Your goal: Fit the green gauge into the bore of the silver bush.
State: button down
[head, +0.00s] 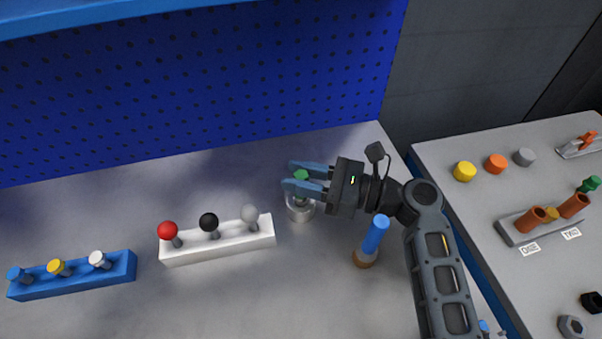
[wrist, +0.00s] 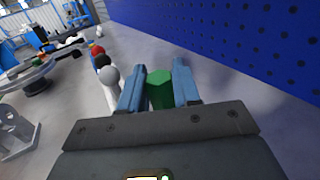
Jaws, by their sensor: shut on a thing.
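The green gauge (head: 302,174) shows its green top between the blue fingers of my gripper (head: 290,176). My gripper is shut on it. In the wrist view the green gauge (wrist: 159,92) stands between the two fingertips (wrist: 160,78). The silver bush (head: 299,212) stands on the grey bench, just below the gauge in the head view. A grey part shows between the green top and the bush rim. The fingers partly cover the gauge, and I cannot tell whether its lower end is in the bore. The bush is hidden in the wrist view.
A white block (head: 218,247) with red, black and grey knobs stands left of the bush. A blue peg on a brown base (head: 365,258) stands to the right. A blue block (head: 72,277) is far left. A blue pegboard (head: 200,85) rises behind. A second bench (head: 470,205) is at right.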

jog(key=shift+f, duration=0.2)
jog(key=c, duration=0.7)
grip_release()
jog(key=shift+c, duration=0.2)
jog(key=shift+d, duration=0.15)
jog(key=b+v, duration=0.1)
jog(key=v, duration=0.6)
jog(key=shift+d, duration=0.25)
